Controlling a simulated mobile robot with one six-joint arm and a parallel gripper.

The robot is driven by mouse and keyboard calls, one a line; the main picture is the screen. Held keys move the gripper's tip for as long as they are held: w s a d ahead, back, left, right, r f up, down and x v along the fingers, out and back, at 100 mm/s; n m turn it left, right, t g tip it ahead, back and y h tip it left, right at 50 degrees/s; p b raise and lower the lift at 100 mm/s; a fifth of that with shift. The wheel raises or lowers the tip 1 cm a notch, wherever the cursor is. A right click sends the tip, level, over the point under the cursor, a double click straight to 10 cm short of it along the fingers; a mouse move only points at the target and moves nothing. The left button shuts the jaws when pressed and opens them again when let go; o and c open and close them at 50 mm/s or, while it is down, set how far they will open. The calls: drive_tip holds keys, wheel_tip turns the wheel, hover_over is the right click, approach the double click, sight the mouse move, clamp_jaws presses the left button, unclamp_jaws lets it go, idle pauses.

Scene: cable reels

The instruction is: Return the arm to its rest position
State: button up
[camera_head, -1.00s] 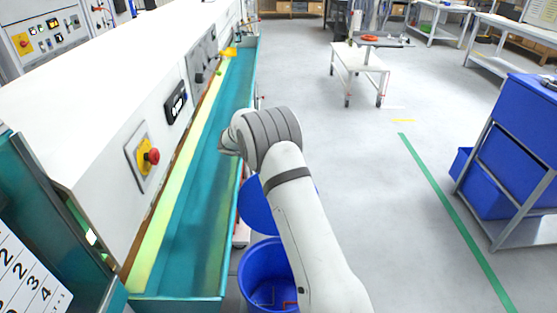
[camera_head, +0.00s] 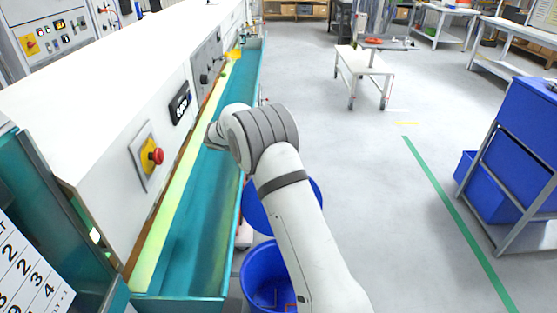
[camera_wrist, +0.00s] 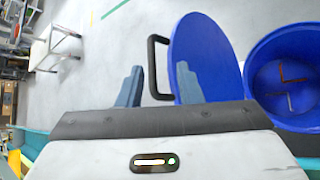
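My arm (camera_head: 300,215) reaches up from the bottom of the head view and bends left over the teal trough of the long bench. My gripper is hidden behind its own wrist there. In the wrist view my gripper (camera_wrist: 158,78) has its two blue-grey fingers well apart. Nothing is clasped between them. A black loop handle beside a round blue disc shows beyond the fingers, and I cannot tell the distance.
The white bench with its teal trough (camera_head: 205,245) and red stop button (camera_head: 157,156) is left of my arm. A blue bin (camera_head: 262,262) and the blue disc (camera_wrist: 205,55) are below my arm. Blue crates (camera_head: 505,175) stand right. The middle floor is clear.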

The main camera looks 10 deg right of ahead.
drive_tip(key=shift+s+a+r, duration=0.15)
drive_tip(key=shift+a+r, duration=0.25)
drive_tip(key=shift+a, duration=0.15)
drive_tip(key=shift+r, duration=0.1)
drive_tip(key=s+d+r+m+g+y+p, duration=0.1)
drive_tip(key=s+d+r+m+y, duration=0.2)
drive_tip(key=s+r, duration=0.5)
drive_tip(key=s+d+r+m+g+y+p, duration=0.15)
drive_tip(key=s+r+m, duration=0.25)
drive_tip(key=s, duration=0.9)
drive_tip(key=s+a+r+m+t+y, duration=0.1)
drive_tip(key=s+m+y, duration=0.4)
drive_tip(key=s, duration=1.6)
drive_tip(key=shift+s+m+t+y+p, duration=0.15)
drive_tip(key=shift+m+t+y+p, duration=0.2)
drive_tip(key=shift+m+t, duration=0.25)
